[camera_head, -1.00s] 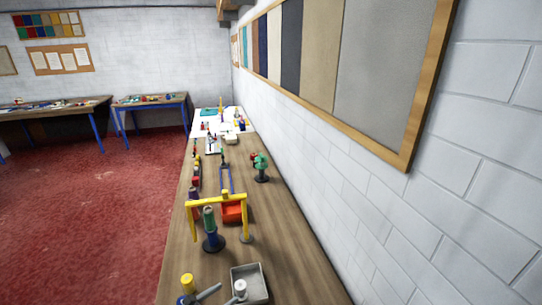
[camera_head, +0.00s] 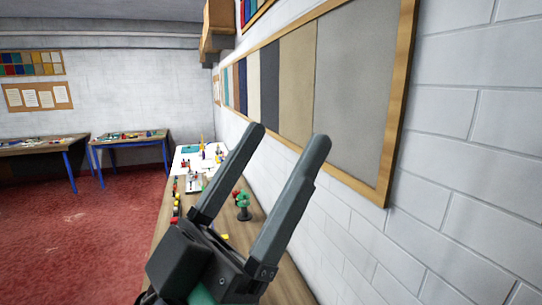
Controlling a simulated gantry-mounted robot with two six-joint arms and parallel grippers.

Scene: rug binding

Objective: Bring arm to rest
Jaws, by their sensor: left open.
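My left gripper (camera_head: 290,134) rises from the bottom centre of the head view, close to the camera. Its two dark grey fingers point up and right and stand wide apart. Nothing is between them; the wall and the framed sample board (camera_head: 352,95) show behind. My gripper's body hides much of the near part of the wooden workbench (camera_head: 163,232). My right gripper is not in the view.
The bench runs along the white block wall (camera_head: 445,180). A green and red item on a dark stand (camera_head: 243,207) and several small coloured items stand on it. Blue-legged tables (camera_head: 130,138) stand at the back left. The red floor (camera_head: 75,235) is clear.

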